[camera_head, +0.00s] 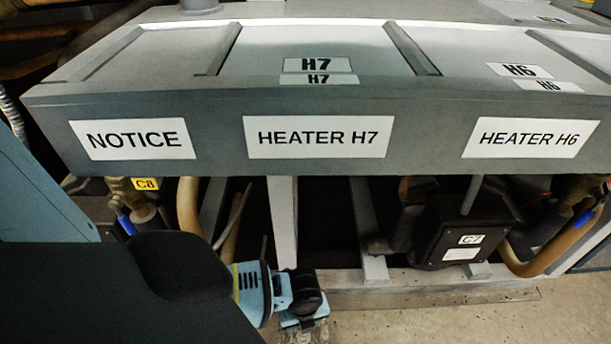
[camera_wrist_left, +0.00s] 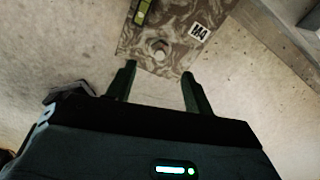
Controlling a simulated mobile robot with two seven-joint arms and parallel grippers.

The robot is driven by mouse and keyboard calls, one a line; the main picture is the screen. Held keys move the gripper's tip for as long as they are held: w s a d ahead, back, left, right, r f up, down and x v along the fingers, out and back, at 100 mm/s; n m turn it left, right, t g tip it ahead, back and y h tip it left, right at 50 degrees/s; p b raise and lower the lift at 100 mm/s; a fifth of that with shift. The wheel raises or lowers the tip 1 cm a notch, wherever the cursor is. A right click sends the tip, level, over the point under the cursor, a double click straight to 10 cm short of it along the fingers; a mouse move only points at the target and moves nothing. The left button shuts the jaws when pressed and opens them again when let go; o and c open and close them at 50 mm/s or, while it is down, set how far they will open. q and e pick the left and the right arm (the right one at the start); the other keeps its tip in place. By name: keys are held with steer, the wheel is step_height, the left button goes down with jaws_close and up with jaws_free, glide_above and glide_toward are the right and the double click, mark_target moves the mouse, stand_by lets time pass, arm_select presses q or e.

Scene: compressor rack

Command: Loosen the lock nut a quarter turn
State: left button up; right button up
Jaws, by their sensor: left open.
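In the left wrist view a hex nut (camera_wrist_left: 160,50), light metal, sits on a mottled brown-grey plate (camera_wrist_left: 130,42) with an M4 label (camera_wrist_left: 199,32). I take it to be the lock nut. My left gripper (camera_wrist_left: 158,70) is open, with one finger on each side of the picture below the nut. The nut lies ahead of the gap between the fingertips, and nothing is between the fingers. In the head view my left gripper (camera_head: 305,325) is low at the bottom edge, and the nut cannot be made out there. My right gripper is in neither view.
A yellow-green vial (camera_wrist_left: 142,12) is on the plate. Bare concrete floor (camera_wrist_left: 60,45) surrounds the plate.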

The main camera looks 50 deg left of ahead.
arm_select(q)
steer(key=shift+f, duration=0.1)
step_height(320, 180, down, 6)
steer(key=b, duration=0.3)
steer(key=shift+f, duration=0.2)
steer(key=shift+f+b, duration=0.55)
steer(key=shift+f, duration=0.05)
steer(key=c, duration=0.7)
steer(key=shift+c, duration=1.2)
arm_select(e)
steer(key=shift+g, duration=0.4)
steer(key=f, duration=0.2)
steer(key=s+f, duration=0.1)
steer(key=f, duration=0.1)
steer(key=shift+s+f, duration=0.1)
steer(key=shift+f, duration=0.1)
